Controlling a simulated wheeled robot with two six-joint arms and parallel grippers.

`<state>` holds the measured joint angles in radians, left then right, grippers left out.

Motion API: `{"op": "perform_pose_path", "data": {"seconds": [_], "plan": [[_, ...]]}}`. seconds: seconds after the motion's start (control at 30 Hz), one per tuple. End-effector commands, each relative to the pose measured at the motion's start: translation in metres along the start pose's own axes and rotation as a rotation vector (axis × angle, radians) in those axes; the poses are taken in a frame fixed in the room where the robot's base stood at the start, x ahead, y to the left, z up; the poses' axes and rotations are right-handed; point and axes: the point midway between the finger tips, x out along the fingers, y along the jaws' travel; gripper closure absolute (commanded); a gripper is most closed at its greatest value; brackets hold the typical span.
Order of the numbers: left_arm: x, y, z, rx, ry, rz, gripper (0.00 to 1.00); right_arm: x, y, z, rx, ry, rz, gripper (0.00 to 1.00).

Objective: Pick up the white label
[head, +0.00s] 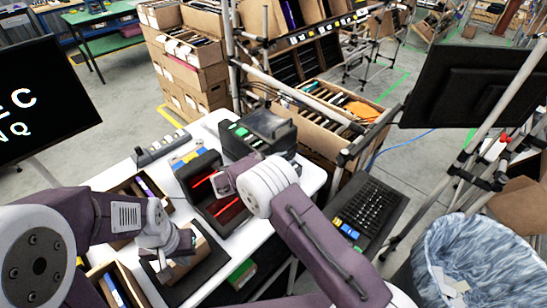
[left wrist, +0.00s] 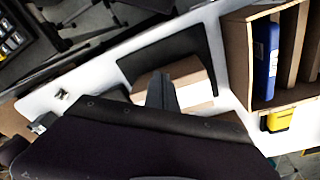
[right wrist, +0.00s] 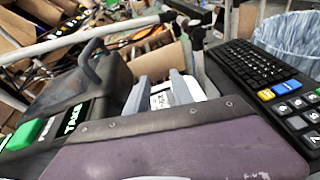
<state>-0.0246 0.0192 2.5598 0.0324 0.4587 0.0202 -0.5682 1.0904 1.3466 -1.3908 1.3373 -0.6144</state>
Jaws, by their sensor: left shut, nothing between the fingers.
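The white label (right wrist: 161,97) shows in the right wrist view as a small white piece with dark print, seen between the fingers of my right gripper (right wrist: 160,92). Contact with it cannot be made out. In the head view my right gripper (head: 224,183) is beside the black label printer (head: 258,130), and the label cannot be made out there. The right fingers look apart. My left gripper (head: 172,258) is shut and empty, low over a brown carton (left wrist: 188,74) on a black pad (left wrist: 205,45).
A black scanner stand (head: 215,195) with red light stands on the white table (head: 312,180). A black keyboard (head: 367,208) lies to the right. Open cartons with folders stand at the left. A bin with a blue liner (head: 480,260) is at the lower right.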

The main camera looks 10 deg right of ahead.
Motion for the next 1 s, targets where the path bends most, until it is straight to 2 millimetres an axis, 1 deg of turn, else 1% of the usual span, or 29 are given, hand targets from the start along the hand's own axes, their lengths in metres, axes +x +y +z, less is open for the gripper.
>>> {"op": "perform_pose_path", "data": {"seconds": [0.03,0.1,0.13,0.2,0.23,0.37,0.47,0.6,0.77,0.9,1.0], "plan": [[-0.003,0.000,0.000,0.000,0.000,0.000,1.00,-0.011,0.001,-0.024,-0.047,0.004,0.022,0.71],[-0.004,0.000,0.000,0.000,0.000,0.000,1.00,-0.021,-0.002,-0.049,-0.105,0.006,0.045,0.71],[-0.005,0.000,0.000,0.000,0.000,0.000,1.00,-0.025,-0.003,-0.057,-0.123,0.006,0.053,0.71],[-0.005,0.000,0.000,0.000,0.000,0.000,1.00,-0.034,-0.002,-0.065,-0.141,0.007,0.070,0.71],[-0.005,0.000,0.000,0.000,0.000,0.000,1.00,-0.035,-0.001,-0.065,-0.140,0.008,0.074,0.71],[-0.006,0.000,0.000,0.000,0.000,0.000,1.00,-0.033,-0.001,-0.064,-0.139,0.009,0.074,0.71],[-0.010,0.000,-0.001,0.000,0.000,0.000,1.00,-0.022,0.000,-0.063,-0.138,0.010,0.071,0.71],[-0.016,0.000,-0.002,0.000,0.000,0.000,1.00,0.000,0.001,-0.063,-0.137,0.010,0.071,0.71],[-0.019,0.000,-0.002,0.000,0.000,0.000,1.00,0.010,0.002,-0.064,-0.137,0.011,0.071,0.71],[-0.030,0.001,-0.003,0.000,0.000,0.000,1.00,0.036,0.005,-0.064,-0.136,0.011,0.070,0.71],[-0.031,0.001,-0.003,0.000,0.000,0.000,1.00,0.050,0.006,-0.066,-0.135,0.011,0.070,0.71]]}}
